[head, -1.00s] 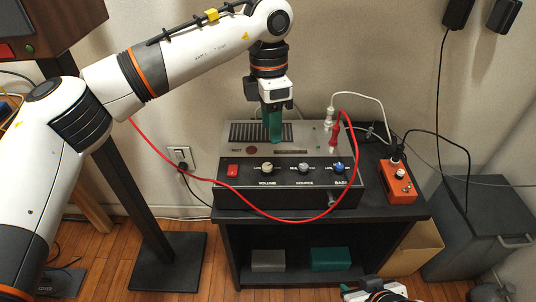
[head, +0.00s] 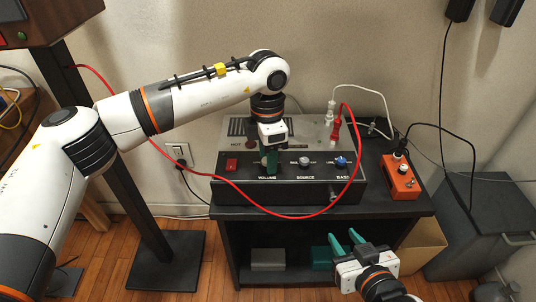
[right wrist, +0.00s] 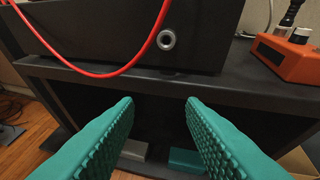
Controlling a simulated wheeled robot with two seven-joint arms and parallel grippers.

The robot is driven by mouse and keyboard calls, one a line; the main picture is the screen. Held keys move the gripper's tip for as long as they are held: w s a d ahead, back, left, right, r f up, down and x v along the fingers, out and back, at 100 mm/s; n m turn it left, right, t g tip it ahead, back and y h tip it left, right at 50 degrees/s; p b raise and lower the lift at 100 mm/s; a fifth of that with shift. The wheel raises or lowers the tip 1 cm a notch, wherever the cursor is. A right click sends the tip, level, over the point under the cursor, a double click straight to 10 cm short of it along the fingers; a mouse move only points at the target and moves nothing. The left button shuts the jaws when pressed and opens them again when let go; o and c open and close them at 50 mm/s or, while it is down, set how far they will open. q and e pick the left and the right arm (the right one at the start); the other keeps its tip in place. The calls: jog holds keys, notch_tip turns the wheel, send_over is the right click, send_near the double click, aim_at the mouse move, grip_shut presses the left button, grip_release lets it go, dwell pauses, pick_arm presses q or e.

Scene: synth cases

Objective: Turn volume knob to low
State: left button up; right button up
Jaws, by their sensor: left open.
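A black amplifier (head: 290,192) with a sloped control panel stands on a dark shelf unit. Its VOLUME label (head: 267,178) shows in the head view, but the volume knob is hidden behind my left gripper's fingers. My left gripper (head: 268,172) points down over that knob's place, its green fingers at the panel. It is open; I cannot tell whether it touches the knob. My right gripper (head: 342,235) is open and empty in front of the shelf, below the panel. In the right wrist view its two green fingers (right wrist: 158,102) are wide apart.
A grey source knob (head: 305,161), a blue bass knob (head: 341,161) and a red switch (head: 232,164) share the panel. A red cable (head: 290,216) loops across the amplifier's front. An orange box (head: 400,178) stands to the right. Grey and green blocks lie on the lower shelf.

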pick_arm(q)
grip_shut()
